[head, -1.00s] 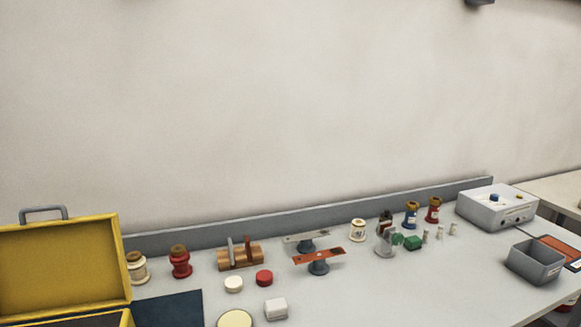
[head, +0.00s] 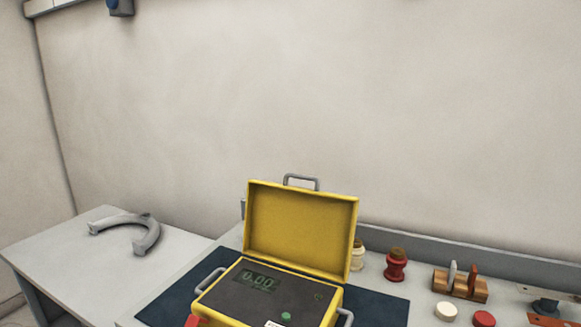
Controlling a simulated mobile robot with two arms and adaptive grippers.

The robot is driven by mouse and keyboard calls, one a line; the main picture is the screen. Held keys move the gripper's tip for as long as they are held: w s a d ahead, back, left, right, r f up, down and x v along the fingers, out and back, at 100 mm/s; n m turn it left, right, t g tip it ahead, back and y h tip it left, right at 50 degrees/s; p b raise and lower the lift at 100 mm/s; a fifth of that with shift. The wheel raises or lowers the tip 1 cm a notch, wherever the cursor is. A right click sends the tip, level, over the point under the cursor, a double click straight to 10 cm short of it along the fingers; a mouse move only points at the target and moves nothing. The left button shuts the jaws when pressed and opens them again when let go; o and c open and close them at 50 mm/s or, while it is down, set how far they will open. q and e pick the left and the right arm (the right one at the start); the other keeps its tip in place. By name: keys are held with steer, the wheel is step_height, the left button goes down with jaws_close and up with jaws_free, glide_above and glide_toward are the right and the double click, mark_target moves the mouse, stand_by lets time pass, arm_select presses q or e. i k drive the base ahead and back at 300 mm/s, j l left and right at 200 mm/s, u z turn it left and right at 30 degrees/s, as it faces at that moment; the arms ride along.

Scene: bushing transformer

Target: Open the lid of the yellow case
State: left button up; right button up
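The yellow case (head: 211,303) stands on a dark blue mat (head: 388,310) on the bench. Its lid (head: 300,228) stands up, tilted slightly back, with a grey handle (head: 301,179) on its top edge. Inside the case a dark panel (head: 252,296) shows a display reading 0.00 and a green button. Grey handles (head: 209,280) sit at the case's sides. The case's front is cut off by the lower edge of the picture. Neither of my grippers shows in the head view.
A grey horseshoe-shaped piece (head: 134,232) lies on the side table (head: 62,247) at the left. Right of the case stand a cream spool (head: 357,258), a red spool (head: 396,266), a wooden block (head: 461,284), a white disc (head: 446,311) and a red disc (head: 484,319).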

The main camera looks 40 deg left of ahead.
mark_target(311, 231)
steer(key=j+u, duration=0.2)
steer(key=j, duration=0.3)
steer(key=i+j+u, duration=0.15)
steer(key=j, duration=0.4)
steer(key=j+u, duration=0.2)
steer(key=j, duration=0.3)
